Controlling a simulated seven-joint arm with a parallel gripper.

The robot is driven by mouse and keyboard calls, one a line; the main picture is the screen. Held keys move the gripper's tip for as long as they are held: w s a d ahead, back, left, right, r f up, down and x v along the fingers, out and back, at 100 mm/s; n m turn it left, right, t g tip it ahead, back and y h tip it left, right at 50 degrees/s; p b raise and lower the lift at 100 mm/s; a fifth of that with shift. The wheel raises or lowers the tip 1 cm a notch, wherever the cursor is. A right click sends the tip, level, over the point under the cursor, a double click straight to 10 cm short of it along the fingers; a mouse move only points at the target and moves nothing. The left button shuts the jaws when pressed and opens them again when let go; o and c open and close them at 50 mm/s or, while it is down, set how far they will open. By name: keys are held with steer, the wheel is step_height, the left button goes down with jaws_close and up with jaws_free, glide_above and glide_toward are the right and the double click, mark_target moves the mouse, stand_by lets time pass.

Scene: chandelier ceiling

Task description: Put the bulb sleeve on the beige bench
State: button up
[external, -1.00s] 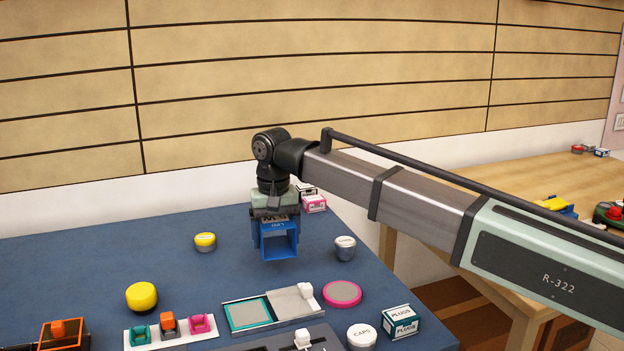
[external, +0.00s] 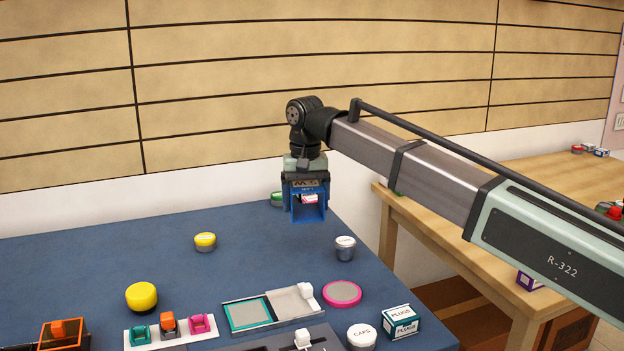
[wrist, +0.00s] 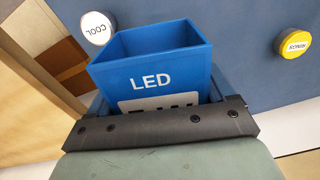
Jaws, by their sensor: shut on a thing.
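The bulb sleeve (external: 308,213) is a blue, open-ended box; the wrist view shows it marked LED (wrist: 150,65). My gripper (external: 306,188) is shut on it and holds it above the far right part of the blue table, with the open end showing. My gripper also shows in the wrist view (wrist: 165,122), across the sleeve's lower end; its fingertips are mostly hidden. The beige bench (external: 565,172) is a light wooden table at right, partly behind my arm. Its edge lies to the right of the sleeve.
The blue table (external: 100,255) holds a yellow-lidded tin (external: 205,242), a white-lidded tin (external: 345,248), a pink-rimmed disc (external: 342,293) and a PLUGS box (external: 401,321). Small items stand at the bench's far end. A gap separates the two tables. Much of the bench top is clear.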

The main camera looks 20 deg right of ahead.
steer(key=w+d+m, duration=0.2)
steer(key=w+d, duration=0.1)
steer(key=d, duration=1.1)
steer(key=w+d+m, duration=0.2)
steer(key=w+d, duration=0.1)
steer(key=d, duration=1.2)
steer(key=w+d+m, duration=0.2)
steer(key=w+d, duration=0.1)
steer(key=d, duration=1.2)
steer(key=shift+w+d+r, duration=0.15)
steer(key=shift+w+d, duration=0.05)
steer(key=shift+w, duration=0.15)
steer(key=shift+f, duration=5)
steer(key=shift+f, duration=0.1)
steer(key=o, duration=0.9)
steer(key=shift+c, duration=0.2)
